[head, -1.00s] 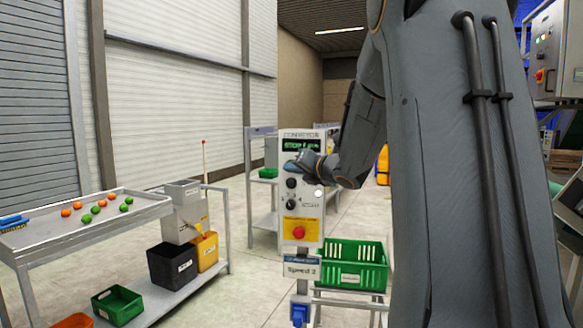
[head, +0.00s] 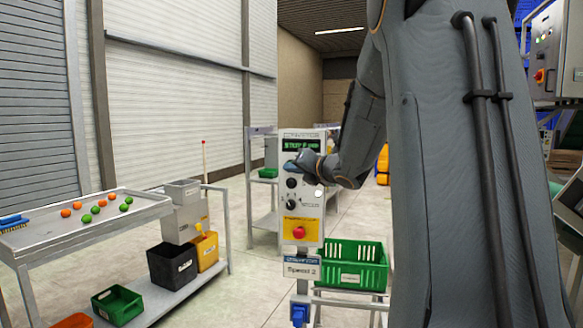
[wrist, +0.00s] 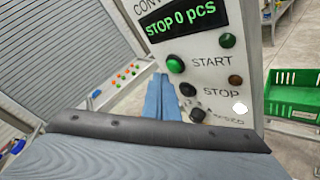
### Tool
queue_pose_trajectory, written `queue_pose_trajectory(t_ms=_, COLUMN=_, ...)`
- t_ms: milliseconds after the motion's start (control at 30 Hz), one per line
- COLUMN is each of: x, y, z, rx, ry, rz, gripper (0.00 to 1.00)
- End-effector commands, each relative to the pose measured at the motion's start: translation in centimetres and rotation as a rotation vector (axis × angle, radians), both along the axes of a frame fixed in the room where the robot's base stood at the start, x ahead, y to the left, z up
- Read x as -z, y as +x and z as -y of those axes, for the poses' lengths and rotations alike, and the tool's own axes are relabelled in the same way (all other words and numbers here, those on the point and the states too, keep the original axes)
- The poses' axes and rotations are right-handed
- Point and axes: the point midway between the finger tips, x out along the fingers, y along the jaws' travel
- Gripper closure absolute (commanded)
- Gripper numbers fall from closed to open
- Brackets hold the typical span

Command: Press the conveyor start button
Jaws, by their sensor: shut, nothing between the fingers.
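The conveyor control panel (head: 312,229) stands upright on a post in the head view. In the wrist view its display (wrist: 179,20) reads "STOP 0 pcs". The green start button (wrist: 175,64) sits beside the word START, below the display. The dark stop button (wrist: 188,89) is under it. My gripper (wrist: 160,84) is shut and empty, with its blue fingertips just below and left of the start button in the picture. I cannot tell whether they touch the panel. In the head view my gripper (head: 298,161) is at the panel's upper part and hides the start button.
A red emergency button (head: 299,232) on a yellow plate is lower on the panel. A green crate (head: 372,264) stands to its right. A table (head: 70,238) with orange and green balls is at left. Open floor lies between.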

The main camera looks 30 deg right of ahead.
Motion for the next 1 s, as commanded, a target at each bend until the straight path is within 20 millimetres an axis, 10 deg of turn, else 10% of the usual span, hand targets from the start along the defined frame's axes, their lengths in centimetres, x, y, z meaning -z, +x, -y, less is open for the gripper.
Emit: queue_pose_trajectory(t_ms=1000, x=0.01, y=0.76, z=0.70, rx=0.000, ry=0.000, rz=0.000, gripper=1.00)
